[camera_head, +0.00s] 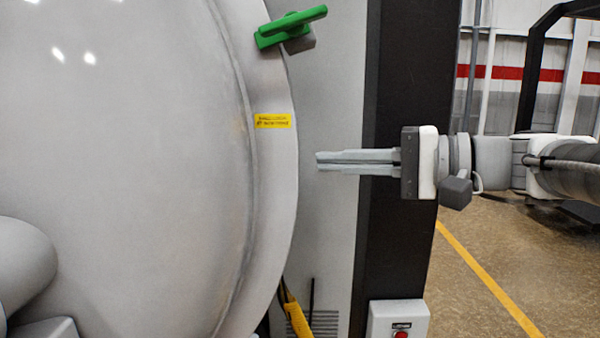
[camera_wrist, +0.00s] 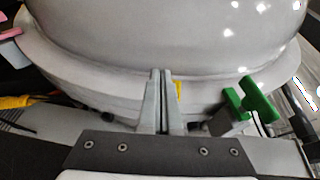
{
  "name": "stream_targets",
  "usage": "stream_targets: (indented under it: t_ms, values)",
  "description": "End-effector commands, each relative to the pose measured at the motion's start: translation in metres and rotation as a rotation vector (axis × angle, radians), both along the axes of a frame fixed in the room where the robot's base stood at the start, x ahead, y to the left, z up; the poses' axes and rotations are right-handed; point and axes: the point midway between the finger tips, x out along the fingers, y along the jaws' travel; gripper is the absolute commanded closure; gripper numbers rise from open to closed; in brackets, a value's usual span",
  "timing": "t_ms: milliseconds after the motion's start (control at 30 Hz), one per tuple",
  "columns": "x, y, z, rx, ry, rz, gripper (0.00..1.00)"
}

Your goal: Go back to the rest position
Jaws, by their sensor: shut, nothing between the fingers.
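My gripper (camera_head: 318,161) is in the middle of the head view, with its arm coming in from the right. Its two long fingers point left, lie together and hold nothing. The fingertips are near the rim of the round grey furnace door (camera_head: 140,150); a small gap shows between them in the picture. In the wrist view my gripper (camera_wrist: 161,72) also has its fingers together, pointing at the door rim (camera_wrist: 100,75). A green handle (camera_head: 290,27) sits on the upper rim, above the gripper. The handle shows to the right of the fingers in the wrist view (camera_wrist: 250,100).
A yellow label (camera_head: 273,121) is on the door rim. A dark post (camera_head: 400,245) stands behind the gripper. A box with a red button (camera_head: 400,320) is low down. A yellow hose-like part (camera_head: 296,315) is below the door. Open floor (camera_head: 520,250) lies at right.

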Motion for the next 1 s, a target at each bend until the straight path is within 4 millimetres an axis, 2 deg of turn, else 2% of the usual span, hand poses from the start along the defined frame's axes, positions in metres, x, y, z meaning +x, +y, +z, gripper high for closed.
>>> stream_targets:
  t_ms: [100,267,400,600,800,867,1000]
  values:
    - [-0.03,0.016,-0.052,-0.204,0.078,0.004,1.0]
    - [-0.068,0.015,-0.122,-0.5,0.138,-0.007,1.0]
    - [-0.098,-0.002,-0.175,-0.772,0.135,-0.023,1.0]
    - [-0.128,-0.043,-0.228,-1.151,0.053,-0.054,1.0]
    - [-0.141,-0.085,-0.251,-1.48,-0.099,-0.084,1.0]
    - [-0.14,-0.085,-0.223,-1.479,-0.096,-0.084,1.0]
    - [-0.14,-0.085,-0.19,-1.477,-0.092,-0.082,1.0]
